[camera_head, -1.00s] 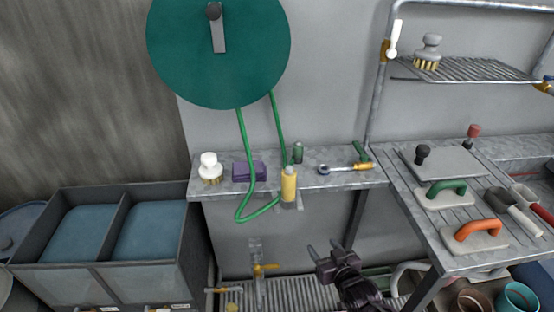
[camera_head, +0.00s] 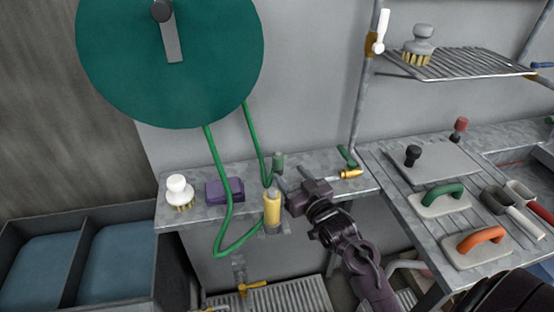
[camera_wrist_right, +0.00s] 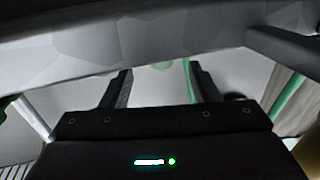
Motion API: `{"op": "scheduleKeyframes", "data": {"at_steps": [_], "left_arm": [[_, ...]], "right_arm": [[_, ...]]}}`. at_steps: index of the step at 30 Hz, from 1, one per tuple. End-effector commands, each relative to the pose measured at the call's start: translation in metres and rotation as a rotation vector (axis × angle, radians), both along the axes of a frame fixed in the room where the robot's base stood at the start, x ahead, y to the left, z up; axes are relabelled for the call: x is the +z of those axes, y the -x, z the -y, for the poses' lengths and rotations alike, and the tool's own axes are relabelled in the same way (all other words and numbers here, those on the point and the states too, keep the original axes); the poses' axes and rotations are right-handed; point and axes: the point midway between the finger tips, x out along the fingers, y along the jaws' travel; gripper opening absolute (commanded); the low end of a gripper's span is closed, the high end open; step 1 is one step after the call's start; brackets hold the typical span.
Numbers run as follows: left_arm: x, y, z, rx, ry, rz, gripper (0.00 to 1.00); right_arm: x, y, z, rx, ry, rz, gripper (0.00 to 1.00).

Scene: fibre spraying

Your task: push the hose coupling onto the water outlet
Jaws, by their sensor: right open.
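A yellow cylinder with a grey tip (camera_head: 272,208), apparently the hose coupling, stands upright in a bracket at the shelf's front edge. The green hose (camera_head: 222,185) loops to it from the reel. My right gripper (camera_head: 283,186) is open just right of the cylinder's top, its fingers pointing left; I cannot tell whether they touch it. The right wrist view shows the spread fingers (camera_wrist_right: 160,85) with nothing clearly between them and green hose beyond. A brass tap (camera_head: 250,288), possibly the water outlet, is low on the wall. My left gripper is out of view.
A brass-ended tool (camera_head: 350,174) lies behind my gripper. Trowels (camera_head: 440,200) lie on the right-hand bench. The large green reel (camera_head: 170,70) hangs above.

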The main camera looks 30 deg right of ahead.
Motion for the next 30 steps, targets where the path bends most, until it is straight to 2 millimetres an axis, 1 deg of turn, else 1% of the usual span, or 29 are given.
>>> {"op": "scheduleKeyframes", "data": {"at_steps": [1, 3, 6, 10, 13, 19, 20, 30], "left_arm": [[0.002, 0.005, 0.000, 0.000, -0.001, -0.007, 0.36], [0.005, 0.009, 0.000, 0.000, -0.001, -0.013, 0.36], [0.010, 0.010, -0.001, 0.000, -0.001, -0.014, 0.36], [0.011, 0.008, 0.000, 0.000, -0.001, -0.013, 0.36], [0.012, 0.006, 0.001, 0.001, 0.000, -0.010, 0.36], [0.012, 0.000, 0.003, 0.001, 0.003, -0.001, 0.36], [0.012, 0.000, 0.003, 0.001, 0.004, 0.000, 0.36], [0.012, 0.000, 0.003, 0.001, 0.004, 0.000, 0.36]], "right_arm": [[0.003, -0.006, 0.000, 0.000, 0.000, 0.001, 0.55], [0.005, -0.015, -0.001, 0.001, -0.001, 0.002, 0.55], [0.009, -0.031, -0.001, 0.001, -0.002, 0.002, 0.55], [0.007, -0.047, -0.001, 0.001, -0.001, 0.001, 0.55], [0.006, -0.052, -0.001, 0.000, -0.001, 0.000, 0.55], [0.005, -0.052, -0.001, 0.000, 0.000, -0.001, 0.55], [0.005, -0.052, -0.001, 0.000, 0.000, 0.000, 0.53], [0.005, -0.052, -0.001, 0.000, 0.000, 0.000, 0.08]]}}
